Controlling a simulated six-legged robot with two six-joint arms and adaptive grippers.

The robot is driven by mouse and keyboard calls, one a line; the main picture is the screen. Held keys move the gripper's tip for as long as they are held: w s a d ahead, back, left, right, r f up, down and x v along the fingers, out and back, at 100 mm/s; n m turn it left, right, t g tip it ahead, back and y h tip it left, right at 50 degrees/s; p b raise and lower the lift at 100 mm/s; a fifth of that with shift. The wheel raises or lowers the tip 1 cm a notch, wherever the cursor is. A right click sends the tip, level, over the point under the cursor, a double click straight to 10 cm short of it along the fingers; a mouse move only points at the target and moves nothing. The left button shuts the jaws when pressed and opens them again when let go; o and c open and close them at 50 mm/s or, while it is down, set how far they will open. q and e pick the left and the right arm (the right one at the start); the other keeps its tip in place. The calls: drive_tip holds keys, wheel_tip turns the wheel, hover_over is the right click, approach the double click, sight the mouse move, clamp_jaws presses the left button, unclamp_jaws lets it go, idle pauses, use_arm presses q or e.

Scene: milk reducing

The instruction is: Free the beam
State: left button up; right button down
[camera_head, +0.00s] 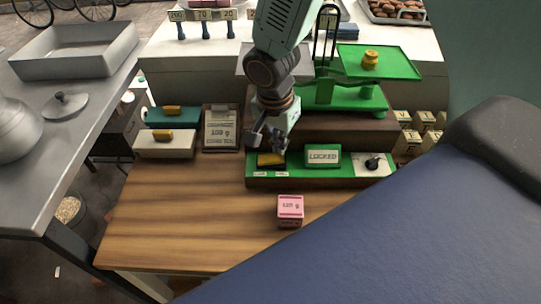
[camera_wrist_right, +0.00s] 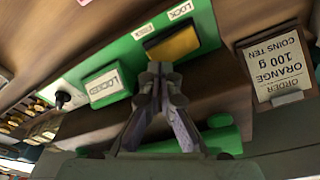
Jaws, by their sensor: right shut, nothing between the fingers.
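A green balance (camera_head: 345,97) stands on a dark wooden base, with a flat green pan (camera_head: 400,62) at its right. The yellow lever block (camera_head: 270,160) sits on the base's green front panel, above small labels. In the right wrist view, the yellow block (camera_wrist_right: 172,45) lies beside the labels FREE (camera_wrist_right: 143,31) and LOCK (camera_wrist_right: 180,10). A sign (camera_head: 322,156) on the panel reads LOCKED. My right gripper (camera_head: 268,143) is shut and empty, with its fingertips (camera_wrist_right: 160,68) close to the yellow block; contact is unclear. My left gripper is out of view.
A brass weight (camera_head: 370,60) stands on the green pan. A pink box (camera_head: 290,210) stands on the wooden table (camera_head: 190,230), before the panel. A clipboard card (camera_head: 221,130) and two trays (camera_head: 165,143) are at the left. The table's front left is clear.

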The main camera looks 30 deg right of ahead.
drive_tip(key=shift+f, duration=0.1)
drive_tip(key=shift+d+f, duration=0.2)
drive_tip(key=shift+a+f+b, duration=0.1)
drive_tip(key=shift+a+b, duration=0.1)
drive_tip(key=shift+b, duration=0.2)
drive_tip(key=shift+d+f, duration=0.2)
drive_tip(key=shift+f, duration=0.05)
drive_tip(key=shift+a+f+b, duration=0.15)
drive_tip(key=shift+b, duration=0.25)
